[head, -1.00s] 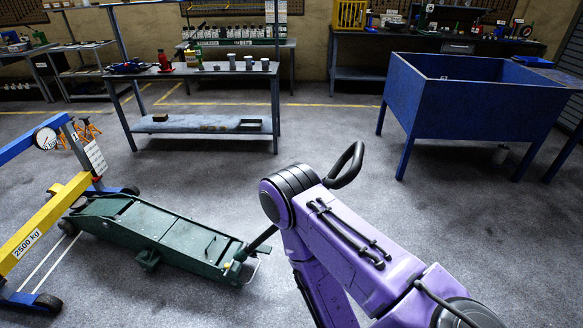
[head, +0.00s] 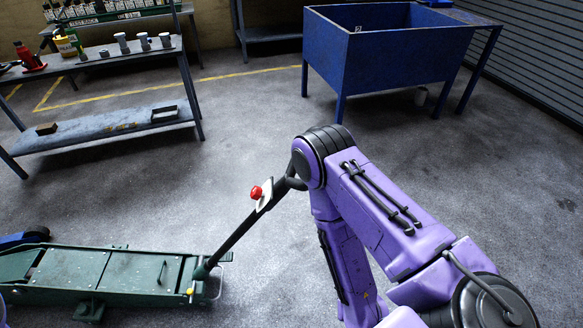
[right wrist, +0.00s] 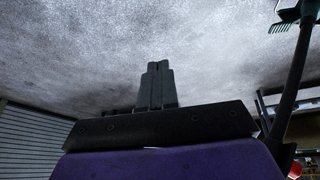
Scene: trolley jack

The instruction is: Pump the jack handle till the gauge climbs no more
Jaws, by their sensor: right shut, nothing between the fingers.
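The green trolley jack (head: 120,275) lies on the floor at lower left in the head view, its left end cut off. Its dark handle (head: 232,238) slants up to the right, with a red knob (head: 256,192) on it. Its upper end is partly hidden behind my purple right arm. In the right wrist view my right gripper (right wrist: 158,66) is shut and empty, pointing at bare floor. The handle (right wrist: 298,75) stands apart from it at the right edge, with a green bit of the jack (right wrist: 290,9) above. The gauge and my left gripper are out of view.
A blue tub on legs (head: 385,55) stands at the back right. A grey workbench (head: 110,128) with a red bottle jack (head: 29,58) and cups is at the back left. A shutter wall (head: 545,65) is at right.

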